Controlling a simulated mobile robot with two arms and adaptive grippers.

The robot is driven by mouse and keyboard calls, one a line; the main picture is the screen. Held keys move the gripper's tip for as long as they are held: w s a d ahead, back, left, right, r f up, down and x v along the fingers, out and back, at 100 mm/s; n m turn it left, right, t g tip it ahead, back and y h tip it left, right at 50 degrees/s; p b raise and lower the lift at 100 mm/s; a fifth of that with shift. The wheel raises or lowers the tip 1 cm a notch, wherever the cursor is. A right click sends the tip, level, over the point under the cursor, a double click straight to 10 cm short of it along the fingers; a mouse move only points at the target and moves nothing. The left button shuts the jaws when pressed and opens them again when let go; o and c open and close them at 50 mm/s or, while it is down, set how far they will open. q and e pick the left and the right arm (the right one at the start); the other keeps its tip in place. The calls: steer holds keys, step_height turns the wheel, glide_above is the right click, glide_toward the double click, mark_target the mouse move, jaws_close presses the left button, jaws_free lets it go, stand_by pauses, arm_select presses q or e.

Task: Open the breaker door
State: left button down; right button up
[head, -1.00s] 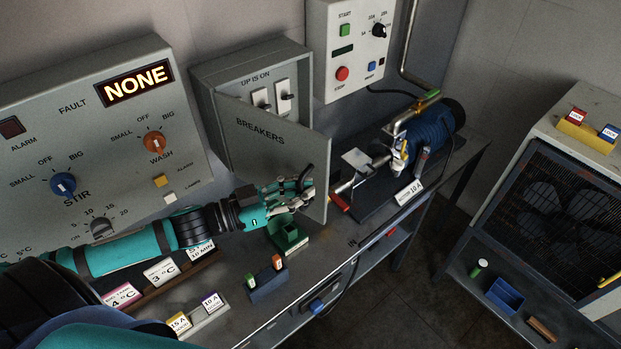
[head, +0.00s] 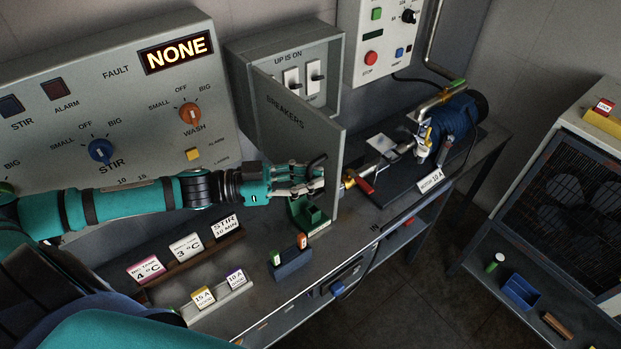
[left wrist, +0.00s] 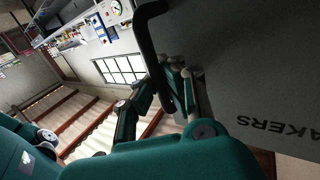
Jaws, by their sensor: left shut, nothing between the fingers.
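The grey breaker door (head: 300,130), lettered BREAKERS, stands swung well out from the breaker box (head: 287,42). Two white breaker switches (head: 291,79) show inside the box, under the words UP IS ON. The black door handle (head: 318,162) is on the door's outer face near its free edge. It also shows in the left wrist view as a dark curved bar (left wrist: 152,42). My left gripper (head: 312,181) is shut at the handle, beside the door's face, with nothing held. Whether its fingers touch the handle is unclear. My right gripper is not in view.
The fault panel (head: 120,110) stands left of the box, the start/stop panel (head: 375,40) right. A green block (head: 313,217) and a blue holder (head: 292,262) stand on the bench below the gripper. The motor assembly (head: 450,130) lies right of the door.

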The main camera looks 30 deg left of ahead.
arm_select(q)
steer(key=c, duration=1.4)
jaws_free()
steer(key=shift+c, duration=0.2)
steer(key=shift+o, duration=0.3)
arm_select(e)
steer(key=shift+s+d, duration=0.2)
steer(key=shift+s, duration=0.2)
arm_select(q)
steer(key=shift+a, duration=0.1)
steer(key=v, duration=1.2)
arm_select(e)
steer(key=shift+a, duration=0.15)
